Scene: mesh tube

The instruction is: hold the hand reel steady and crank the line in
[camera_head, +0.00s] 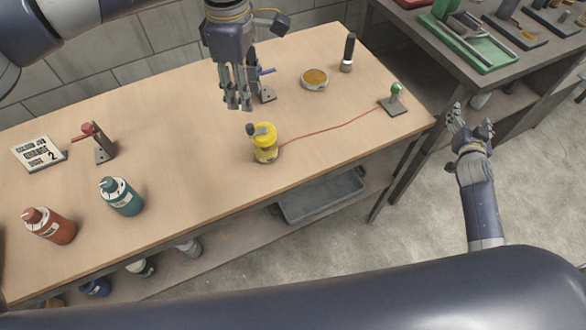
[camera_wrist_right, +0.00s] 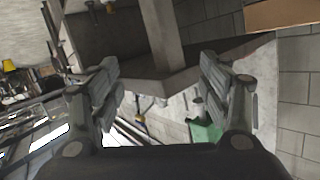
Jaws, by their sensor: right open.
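The yellow hand reel (camera_head: 266,152) stands upright near the table's front edge in the head view. A dark grey crank knob (camera_head: 252,130) sits on its top left. A red line (camera_head: 335,131) runs from the reel to a green-topped post on a dark plate (camera_head: 393,108) at the right. My left gripper (camera_head: 238,105) points down above the table, behind and left of the reel, apart from it. Its finger gap is unclear. My right gripper (camera_head: 471,122) is open and empty, off the table's right end. Its spread fingers also show in the right wrist view (camera_wrist_right: 160,85).
Bottles in red (camera_head: 50,226) and teal (camera_head: 121,196), a sign (camera_head: 38,153) and a red-handled stand (camera_head: 104,149) are at the left. A round tin (camera_head: 315,79) and a black-handled tool (camera_head: 348,53) stand behind the reel. A second bench (camera_head: 420,50) is at the right.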

